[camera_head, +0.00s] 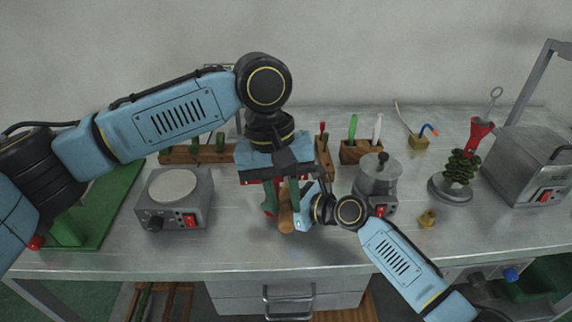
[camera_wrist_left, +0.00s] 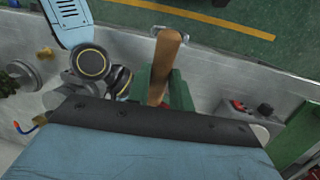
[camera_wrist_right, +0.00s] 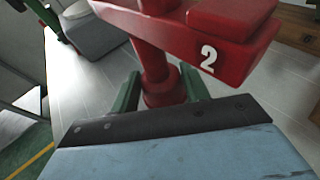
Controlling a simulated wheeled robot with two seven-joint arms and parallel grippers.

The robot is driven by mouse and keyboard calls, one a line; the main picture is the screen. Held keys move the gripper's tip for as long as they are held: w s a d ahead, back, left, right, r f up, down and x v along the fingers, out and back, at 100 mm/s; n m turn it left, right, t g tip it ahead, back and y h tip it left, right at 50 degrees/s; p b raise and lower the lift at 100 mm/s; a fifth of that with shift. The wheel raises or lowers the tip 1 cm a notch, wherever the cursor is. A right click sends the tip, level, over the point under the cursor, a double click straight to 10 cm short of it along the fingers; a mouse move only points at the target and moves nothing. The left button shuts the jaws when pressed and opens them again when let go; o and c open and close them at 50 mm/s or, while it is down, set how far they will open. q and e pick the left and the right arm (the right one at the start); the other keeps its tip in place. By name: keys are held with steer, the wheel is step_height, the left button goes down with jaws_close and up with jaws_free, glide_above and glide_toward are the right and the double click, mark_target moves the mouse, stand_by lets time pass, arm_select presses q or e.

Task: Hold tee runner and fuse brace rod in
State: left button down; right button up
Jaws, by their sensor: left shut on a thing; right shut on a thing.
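My left gripper (camera_head: 291,188) points down over the middle of the bench. It is shut on a wooden handle (camera_head: 286,214), which also shows between its green fingers in the left wrist view (camera_wrist_left: 166,55). The far end of that tool is hidden. My right gripper (camera_wrist_right: 160,90) is shut around the round stem of a red part marked 2 (camera_wrist_right: 205,45), seen in the right wrist view. In the head view the red part is mostly hidden behind the left gripper, close to the wooden handle. I cannot tell which piece is the tee runner or the brace rod.
A hotplate (camera_head: 175,198) stands at left and a steel pot (camera_head: 378,178) at right. Wooden tool holders (camera_head: 361,153) line the back.

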mark_target(287, 216)
arm_select(q)
steer(key=shift+w+f, duration=0.1)
steer(key=shift+w, duration=0.45)
arm_select(e)
steer(key=shift+f, duration=0.15)
stand_by(2.4)
stand_by(0.6)
arm_select(q)
steer(key=shift+s+r, duration=0.65)
steer(key=shift+s, duration=0.35)
steer(key=shift+s+r, duration=0.65)
steer(key=shift+s, duration=0.35)
steer(key=shift+s+d+v, duration=0.15)
steer(key=shift+v, duration=0.85)
steer(key=shift+s+d+v, duration=0.15)
steer(key=shift+v, duration=0.85)
arm_select(e)
steer(key=o, duration=0.8)
steer(key=shift+o, duration=0.2)
